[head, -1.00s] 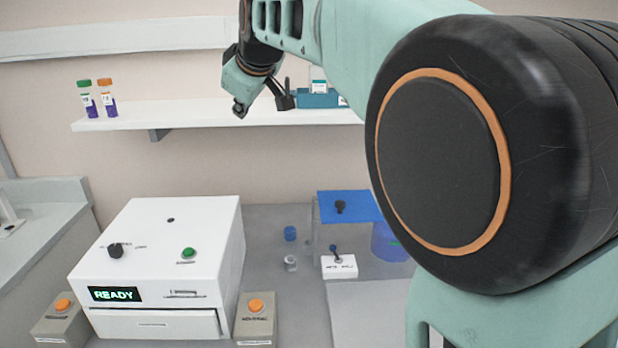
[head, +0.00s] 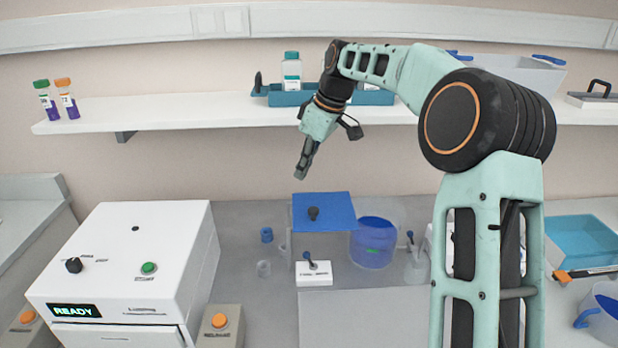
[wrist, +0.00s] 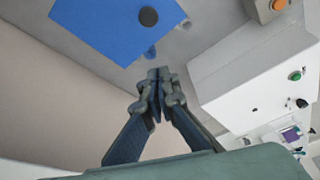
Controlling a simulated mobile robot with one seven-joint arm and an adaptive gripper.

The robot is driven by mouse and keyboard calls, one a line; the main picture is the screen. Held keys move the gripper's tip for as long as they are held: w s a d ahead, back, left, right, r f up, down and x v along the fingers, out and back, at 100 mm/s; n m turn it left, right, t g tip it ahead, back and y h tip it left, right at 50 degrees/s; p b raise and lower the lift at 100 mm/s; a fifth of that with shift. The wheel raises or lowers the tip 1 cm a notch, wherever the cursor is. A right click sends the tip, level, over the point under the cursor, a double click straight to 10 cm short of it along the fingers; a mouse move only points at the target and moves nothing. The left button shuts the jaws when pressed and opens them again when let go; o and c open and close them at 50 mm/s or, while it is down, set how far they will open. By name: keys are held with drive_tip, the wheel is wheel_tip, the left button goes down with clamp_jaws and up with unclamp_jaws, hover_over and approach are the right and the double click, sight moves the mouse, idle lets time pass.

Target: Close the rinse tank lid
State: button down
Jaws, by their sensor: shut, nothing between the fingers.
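A flat blue lid (head: 335,207) with a black knob (head: 313,213) sits at the top of a clear-walled tank on the bench. The tank walls are hard to make out, and I cannot tell how fully the lid covers it. My gripper (head: 303,172) is shut and empty, pointing down, above and behind the lid and apart from it. In the wrist view the blue lid (wrist: 105,30) and its knob (wrist: 148,16) lie beyond the shut fingertips (wrist: 157,75), up and to the left.
A blue-filled round container (head: 374,250) stands right of the lid. A white switch box (head: 314,274) is in front. A white READY machine (head: 140,250) stands left, with small blue and clear pieces between. A shelf (head: 200,112) with bottles and racks runs behind my arm.

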hover_over(306, 217)
drive_tip(key=w+a, duration=0.2)
drive_tip(key=a, duration=0.2)
wheel_tip(306, 217, down, 8)
drive_tip(key=f, duration=0.1)
drive_tip(key=d, duration=0.1)
drive_tip(key=s+d+p, duration=0.1)
drive_tip(key=s+d, duration=0.1)
drive_tip(key=shift+d+r, duration=0.25)
drive_tip(key=shift+d, duration=0.05)
drive_tip(key=shift+d+f, duration=0.15)
drive_tip(key=shift+d, duration=0.1)
drive_tip(key=d+p, duration=0.1)
drive_tip(key=d, duration=1.4)
drive_tip(key=shift+d, duration=0.4)
drive_tip(key=shift+d, duration=0.1)
